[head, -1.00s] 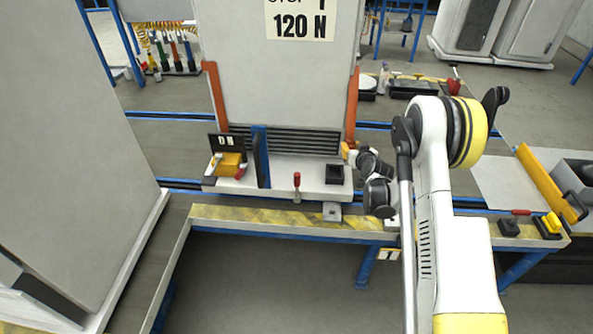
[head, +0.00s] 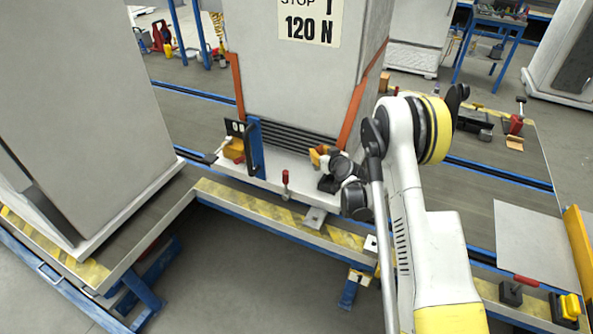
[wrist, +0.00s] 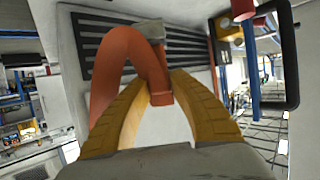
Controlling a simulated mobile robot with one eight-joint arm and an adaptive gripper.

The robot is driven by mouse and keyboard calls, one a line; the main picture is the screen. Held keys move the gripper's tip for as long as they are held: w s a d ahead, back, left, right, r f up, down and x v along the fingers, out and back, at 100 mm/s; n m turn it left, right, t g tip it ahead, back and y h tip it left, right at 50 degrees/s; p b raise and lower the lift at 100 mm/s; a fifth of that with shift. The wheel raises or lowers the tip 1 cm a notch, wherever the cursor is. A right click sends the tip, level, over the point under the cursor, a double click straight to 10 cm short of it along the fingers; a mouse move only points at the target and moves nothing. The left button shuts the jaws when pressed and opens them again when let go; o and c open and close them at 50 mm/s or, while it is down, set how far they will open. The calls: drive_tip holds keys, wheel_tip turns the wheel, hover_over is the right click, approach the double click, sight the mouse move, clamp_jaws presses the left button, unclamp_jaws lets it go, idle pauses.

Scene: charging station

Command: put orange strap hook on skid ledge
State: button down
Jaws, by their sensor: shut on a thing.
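My gripper (wrist: 160,88) has yellow fingers, closed on the orange strap hook (wrist: 127,48). In the wrist view the orange piece arches up from the left and down between the fingertips, with a grey end at its top. In the head view my gripper (head: 320,157) is small, above the right part of the white skid ledge (head: 268,180), in front of the black grille. An orange strap (head: 358,103) runs down the cabinet's right edge towards my gripper. Its lower end and the held hook are hard to make out there. I cannot tell whether the hook touches the ledge.
A red-handled clamp (head: 285,183) stands at the ledge's front. A blue post (head: 255,148) and a yellow block (head: 236,149) are at its left. A black block (head: 327,184) is partly hidden by my arm. Another orange strap (head: 237,88) hangs at the cabinet's left edge.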

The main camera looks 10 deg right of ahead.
drive_tip(key=w+a+f+b, duration=0.1)
drive_tip(key=w+f+b, duration=0.1)
drive_tip(key=w+f, duration=0.1)
drive_tip(key=w+a+f+b, duration=0.2)
drive_tip(key=w+f, duration=0.1)
drive_tip(key=f, duration=0.1)
drive_tip(key=w+a+f+b, duration=0.2)
drive_tip(key=f, duration=0.1)
drive_tip(key=shift+w+a+f, duration=0.2)
drive_tip(key=shift+w+f, duration=0.05)
drive_tip(key=shift+w, duration=0.15)
drive_tip(key=shift+r, duration=0.15)
drive_tip(key=c, duration=1.3)
unclamp_jaws()
